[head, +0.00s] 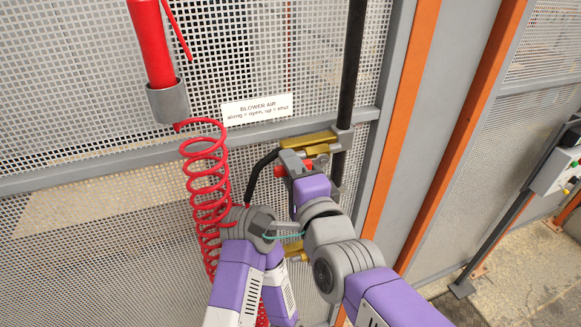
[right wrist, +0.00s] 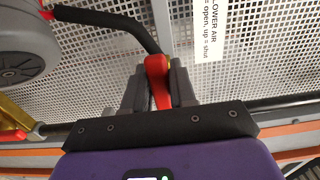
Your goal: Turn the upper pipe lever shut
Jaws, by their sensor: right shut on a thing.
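The upper brass valve (head: 308,139) sits on the black vertical pipe (head: 350,80) against the mesh panel. My right gripper (head: 296,162) is at this valve, shut on the red lever (head: 280,171). In the right wrist view the red lever (right wrist: 157,68) stands between the two dark fingers of the right gripper (right wrist: 158,90). The gripper hides much of the lever, so I cannot tell its exact angle. A lower brass part (head: 294,256) shows behind my right arm. My left gripper is not seen; grey and purple arm links cover the lower middle.
A white label (head: 257,109) reads "BLOWER AIR, along = open, up = shut". A red coiled hose (head: 206,175) hangs left of the valve, with a black hose (head: 258,170) running up to it. Orange posts (head: 407,90) stand at right.

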